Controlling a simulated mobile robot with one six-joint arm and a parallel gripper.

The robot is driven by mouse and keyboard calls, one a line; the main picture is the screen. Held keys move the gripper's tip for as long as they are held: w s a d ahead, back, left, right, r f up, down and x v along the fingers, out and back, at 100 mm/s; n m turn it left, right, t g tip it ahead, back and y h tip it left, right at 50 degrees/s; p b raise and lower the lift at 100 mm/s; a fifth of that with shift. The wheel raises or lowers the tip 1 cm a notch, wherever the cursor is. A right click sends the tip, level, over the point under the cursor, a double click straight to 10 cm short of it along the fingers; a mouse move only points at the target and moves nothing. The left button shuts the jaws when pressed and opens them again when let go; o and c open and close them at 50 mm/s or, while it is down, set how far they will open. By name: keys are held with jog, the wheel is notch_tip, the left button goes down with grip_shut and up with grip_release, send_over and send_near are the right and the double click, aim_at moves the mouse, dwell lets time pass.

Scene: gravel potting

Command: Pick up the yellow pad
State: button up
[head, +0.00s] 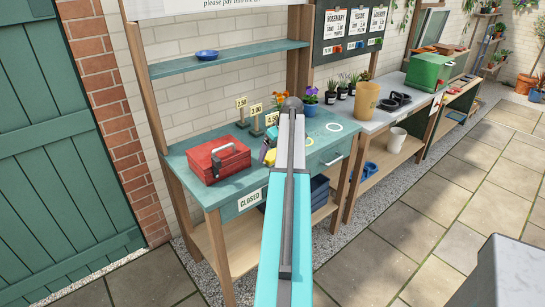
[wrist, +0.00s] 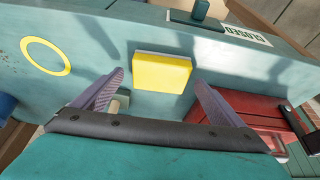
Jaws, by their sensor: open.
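The yellow pad (wrist: 162,73) lies flat on the green bench top (wrist: 100,30) in the wrist view. It has a paler edge along its top side and shows whole. My gripper (wrist: 159,78) is open and empty, with one purple finger on each side of the pad's lower part in the picture. The fingers look apart from the pad, and I cannot tell how high above it they are. In the head view, my arm hides most of the gripper and the bench spot below it. A yellow patch (head: 271,158) shows beside the arm, probably the pad.
A red toolbox (head: 218,160) stands left of the arm and close to the right finger in the wrist view (wrist: 255,108). Price signs (head: 256,110) and a purple-flowered pot (head: 309,105) stand behind. A yellow ring (wrist: 46,57) marks bare bench at left.

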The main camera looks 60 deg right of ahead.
jog(key=shift+w+f, duration=0.15)
jog(key=shift+f, duration=0.2)
dwell(0.3)
jog(key=c, duration=1.2)
jog(key=shift+r, duration=0.15)
jog(key=shift+r+b, duration=0.3)
jog(key=shift+r, duration=0.35)
notch_tip(320, 180, up, 2)
jog(key=shift+b, duration=0.35)
jog(key=s+b, duration=0.1)
jog(key=s, duration=0.4)
jog(key=s+d+r+b, duration=0.1)
jog(key=s, duration=0.4)
jog(key=s+d+b, duration=0.1)
jog(key=s, duration=0.5)
jog(key=shift+r, duration=0.25)
